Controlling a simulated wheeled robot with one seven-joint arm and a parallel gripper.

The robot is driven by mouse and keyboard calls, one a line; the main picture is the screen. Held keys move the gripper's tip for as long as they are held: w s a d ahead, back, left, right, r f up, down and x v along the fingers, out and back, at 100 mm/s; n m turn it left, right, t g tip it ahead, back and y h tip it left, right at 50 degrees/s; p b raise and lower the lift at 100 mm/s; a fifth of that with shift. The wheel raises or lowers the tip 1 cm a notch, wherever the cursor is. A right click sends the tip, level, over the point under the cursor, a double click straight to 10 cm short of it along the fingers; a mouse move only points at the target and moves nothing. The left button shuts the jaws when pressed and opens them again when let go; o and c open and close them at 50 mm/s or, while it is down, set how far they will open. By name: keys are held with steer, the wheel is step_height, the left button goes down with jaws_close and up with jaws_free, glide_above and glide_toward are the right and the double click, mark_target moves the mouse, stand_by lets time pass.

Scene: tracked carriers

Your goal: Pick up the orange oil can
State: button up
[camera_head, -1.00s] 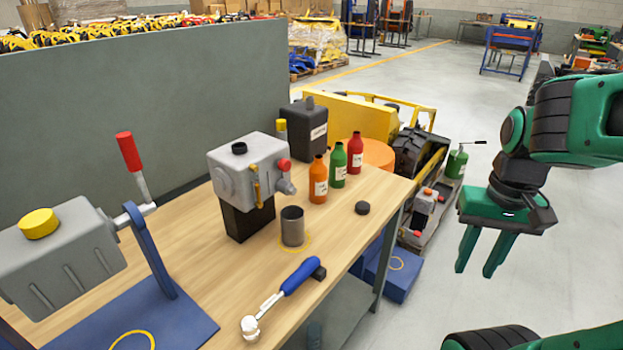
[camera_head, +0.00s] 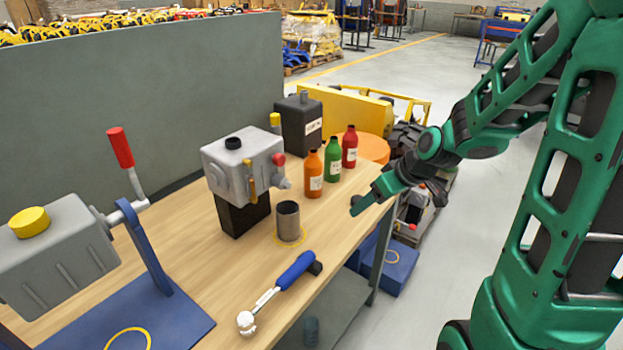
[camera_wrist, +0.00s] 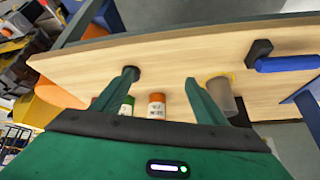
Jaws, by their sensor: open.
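The orange oil can (camera_head: 313,178) is a small bottle with a white label, upright on the wooden workbench (camera_head: 262,268), left of a green bottle and a red one. In the wrist view the orange can (camera_wrist: 157,105) shows between my two fingers, beyond the palm, with its lower part hidden. My gripper (camera_head: 362,198) is open and empty at the bench's right edge, to the right of the bottles in the head view. It also shows in the wrist view (camera_wrist: 160,80) with its fingers spread apart. It does not touch the orange can.
The green bottle (camera_head: 333,160) and red bottle (camera_head: 349,148) stand close beside the orange one. A metal cup (camera_head: 288,222), a grey machine (camera_head: 232,172) and a blue-handled tool (camera_head: 296,270) are on the bench. A black box (camera_head: 300,122) stands behind.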

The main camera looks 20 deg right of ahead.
mark_target(305, 174)
steer(key=w+a+t+y, duration=0.1)
steer(key=w, duration=0.2)
steer(key=w+a+f+n+t, duration=0.1)
steer(key=w+a, duration=0.1)
steer(key=w, duration=0.1)
steer(key=w+a+n+t+y, duration=0.1)
steer(key=w+a, duration=0.1)
steer(key=w, duration=0.1)
steer(key=shift+w+a+f+y, duration=0.1)
steer(key=shift+w+f+y, duration=0.05)
steer(key=shift+w+y, duration=0.15)
steer(key=w+t, duration=0.1)
steer(key=w, duration=0.2)
steer(key=w+a+t, duration=0.1)
steer(key=shift+w+a+r+t+y, duration=0.1)
steer(key=shift+w+r+t+y, duration=0.2)
steer(key=shift+y, duration=0.1)
steer(key=shift+w+t, duration=0.3)
steer(key=shift+w, duration=0.25)
steer(key=x, duration=1)
steer(key=shift+w+a+f, duration=0.1)
steer(key=shift+w+a, duration=0.05)
steer(key=shift+w, duration=0.1)
steer(key=c, duration=1.3)
